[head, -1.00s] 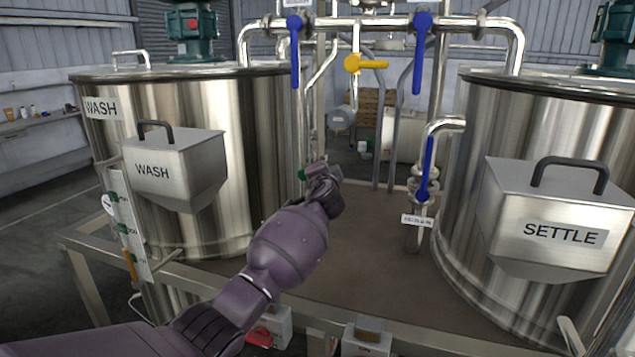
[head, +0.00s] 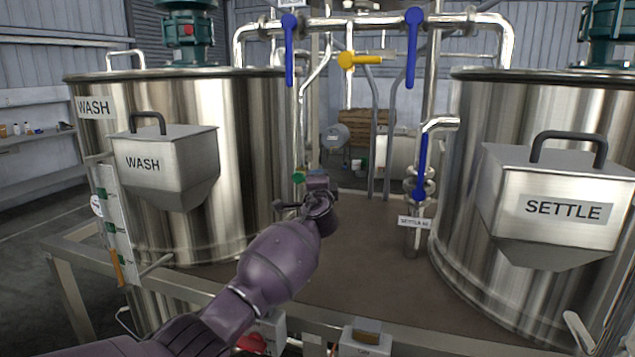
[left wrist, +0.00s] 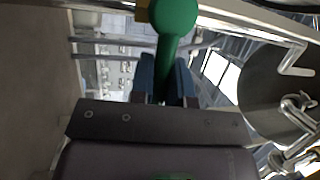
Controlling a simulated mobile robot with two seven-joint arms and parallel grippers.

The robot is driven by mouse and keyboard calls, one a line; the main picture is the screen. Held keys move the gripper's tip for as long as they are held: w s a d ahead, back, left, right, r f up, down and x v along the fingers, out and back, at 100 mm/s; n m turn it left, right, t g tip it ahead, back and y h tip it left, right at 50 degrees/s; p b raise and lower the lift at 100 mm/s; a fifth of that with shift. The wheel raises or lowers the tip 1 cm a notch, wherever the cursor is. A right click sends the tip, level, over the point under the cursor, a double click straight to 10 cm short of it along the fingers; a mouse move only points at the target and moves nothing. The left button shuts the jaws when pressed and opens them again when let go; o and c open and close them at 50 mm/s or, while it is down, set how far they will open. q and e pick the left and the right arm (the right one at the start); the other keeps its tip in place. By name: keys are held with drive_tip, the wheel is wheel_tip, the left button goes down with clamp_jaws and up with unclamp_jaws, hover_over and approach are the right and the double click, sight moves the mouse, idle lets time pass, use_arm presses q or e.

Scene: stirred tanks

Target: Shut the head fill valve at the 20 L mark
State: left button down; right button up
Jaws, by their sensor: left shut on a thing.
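My left gripper (head: 318,182) is at the right side of the WASH tank (head: 245,150), in front of the upright pipes. In the left wrist view its fingers (left wrist: 165,78) are closed around a green lever handle (left wrist: 172,25) with a round knob end. The green knob (head: 299,177) also shows in the head view, just left of the gripper. The valve body behind it is mostly hidden by my wrist. My right gripper is not in view.
Blue levers (head: 290,50) hang down from the top pipework, with a yellow lever (head: 358,60) pointing right between them. Another blue lever (head: 422,165) is by the SETTLE tank (head: 475,130). Hoppers labelled WASH (head: 165,165) and SETTLE (head: 545,200) jut forward. The brown deck (head: 360,260) between the tanks is mostly bare.

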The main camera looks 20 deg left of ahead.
use_arm(q)
drive_tip(key=shift+f, duration=0.15)
drive_tip(key=c, duration=1.1)
unclamp_jaws()
drive_tip(key=p+v, duration=0.5)
drive_tip(key=v, duration=0.5)
drive_tip(key=shift+s, duration=0.35)
drive_tip(key=shift+s+d, duration=0.1)
drive_tip(key=shift+d, duration=0.05)
